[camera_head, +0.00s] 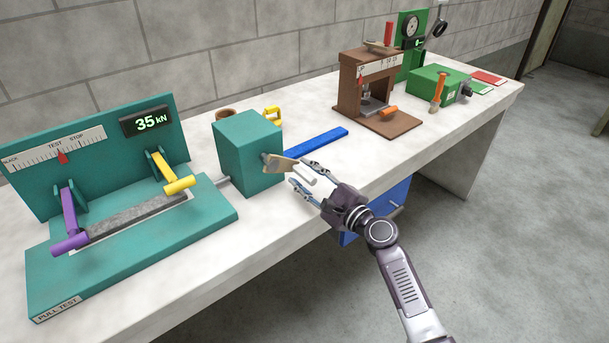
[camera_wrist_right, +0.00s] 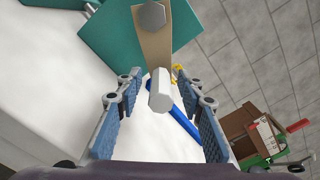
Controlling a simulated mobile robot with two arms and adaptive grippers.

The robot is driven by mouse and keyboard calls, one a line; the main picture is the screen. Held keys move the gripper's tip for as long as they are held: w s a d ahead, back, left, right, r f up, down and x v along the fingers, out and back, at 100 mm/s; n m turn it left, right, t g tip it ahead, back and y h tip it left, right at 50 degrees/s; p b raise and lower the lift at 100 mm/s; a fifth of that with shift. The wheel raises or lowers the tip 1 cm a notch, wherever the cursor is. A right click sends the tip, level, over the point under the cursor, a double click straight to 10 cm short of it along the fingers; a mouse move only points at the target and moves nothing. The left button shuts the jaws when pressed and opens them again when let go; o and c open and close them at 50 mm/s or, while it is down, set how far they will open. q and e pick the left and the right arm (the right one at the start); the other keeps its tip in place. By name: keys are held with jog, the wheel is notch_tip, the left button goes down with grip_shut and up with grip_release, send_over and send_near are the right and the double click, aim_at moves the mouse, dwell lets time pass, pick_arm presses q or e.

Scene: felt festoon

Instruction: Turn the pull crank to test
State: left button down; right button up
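The pull crank has a tan arm (camera_head: 280,163) on the side of a teal box (camera_head: 248,155) and a pale handle (camera_head: 306,174). In the right wrist view the handle (camera_wrist_right: 160,90) points toward me between the fingers. My right gripper (camera_head: 299,172) is open at the handle, with gaps visible on both sides. The teal pull-test rig (camera_head: 130,262) holds a grey felt strip (camera_head: 130,221) between a purple-handled clamp (camera_head: 70,222) and a yellow-handled clamp (camera_head: 170,176). Its red pointer (camera_head: 62,157) is near TEST, and the display (camera_head: 147,122) reads 35 kN. My left gripper is out of view.
A blue bar (camera_head: 316,142) lies behind the crank. A brown press (camera_head: 372,95) and green devices (camera_head: 432,86) stand farther right on the bench. A blue container (camera_head: 385,208) is below the front edge. Bare bench top surrounds the crank.

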jog(key=shift+s+d, duration=0.1)
jog(key=v, duration=1.1)
jog(key=shift+s+d, duration=0.2)
jog(key=shift+s, duration=0.1)
